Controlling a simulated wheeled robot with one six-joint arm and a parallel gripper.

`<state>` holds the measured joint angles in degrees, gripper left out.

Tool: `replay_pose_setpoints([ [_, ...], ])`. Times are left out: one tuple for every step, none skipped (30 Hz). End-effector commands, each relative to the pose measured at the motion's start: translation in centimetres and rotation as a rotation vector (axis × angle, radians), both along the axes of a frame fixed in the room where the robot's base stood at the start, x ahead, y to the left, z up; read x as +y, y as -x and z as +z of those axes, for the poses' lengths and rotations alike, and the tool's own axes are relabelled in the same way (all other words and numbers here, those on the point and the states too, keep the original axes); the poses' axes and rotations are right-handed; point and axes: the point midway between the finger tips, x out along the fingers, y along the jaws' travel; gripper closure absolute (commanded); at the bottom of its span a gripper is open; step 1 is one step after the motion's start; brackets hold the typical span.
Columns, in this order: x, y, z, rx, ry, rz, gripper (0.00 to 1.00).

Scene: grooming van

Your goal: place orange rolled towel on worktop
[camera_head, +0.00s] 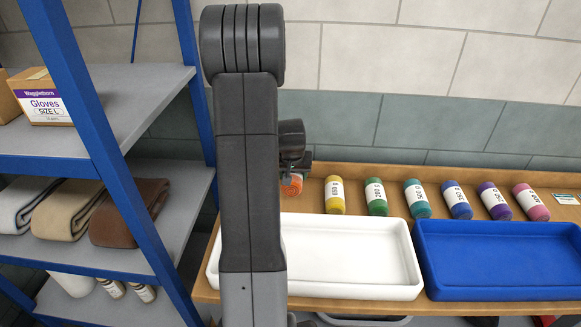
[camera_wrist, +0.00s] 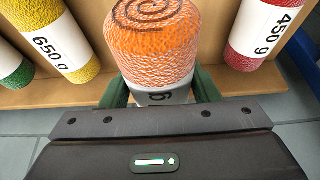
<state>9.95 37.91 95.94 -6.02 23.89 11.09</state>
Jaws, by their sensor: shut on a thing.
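The orange rolled towel (camera_wrist: 155,50) fills the top middle of the wrist view, with its spiral end up and a white label band low on it. My gripper (camera_wrist: 160,92) is shut on it, with a dark green finger on each side. In the head view the orange towel (camera_head: 291,185) shows small beside my arm, and my gripper is mostly hidden there. I cannot tell whether the towel touches the surface under it. The wooden worktop (camera_head: 400,210) runs along the tiled wall and holds several other rolled towels.
A white tray (camera_head: 240,272) and a blue tray (camera_head: 437,285) stand along the worktop's front. A yellow towel (camera_wrist: 62,45) and a red towel (camera_wrist: 262,40) flank the orange one. A blue-framed shelf (camera_head: 110,160) with folded towels and a glove box stands left.

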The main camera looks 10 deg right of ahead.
Motion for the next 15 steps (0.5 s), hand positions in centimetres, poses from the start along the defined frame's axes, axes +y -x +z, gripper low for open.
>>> replay_pose_setpoints([
  [0.0, 0.0, -0.2, 0.000, 0.000, 0.000, 0.73],
  [0.0, 0.0, -0.4, 0.000, 0.000, 0.000, 0.73],
  [0.0, 0.0, -0.6, 0.000, 0.000, 0.000, 0.73],
  [0.0, 0.0, -0.8, 0.000, 0.000, 0.000, 0.73],
  [0.0, 0.0, -1.0, 0.000, 0.000, 0.000, 0.73],
  [0.0, 0.0, -1.3, 0.000, 0.000, 0.000, 0.73],
  [0.0, 0.0, -1.6, 0.000, 0.000, 0.000, 0.73],
  [0.0, 0.0, -1.9, 0.001, 0.000, 0.000, 0.73],
  [0.0, 0.0, -2.3, 0.001, 0.000, 0.000, 0.73],
  [0.0, 0.1, -2.7, 0.002, -0.001, 0.000, 0.73],
  [0.0, 0.1, -3.1, 0.002, -0.001, 0.000, 0.73],
  [0.0, 0.1, -3.5, 0.002, 0.000, 0.001, 0.73],
  [0.0, 0.1, -3.9, 0.002, 0.000, 0.001, 0.73],
  [0.0, 0.0, -4.2, 0.002, 0.000, 0.001, 0.73],
  [0.0, 0.0, -4.7, 0.001, 0.000, 0.001, 0.73],
])
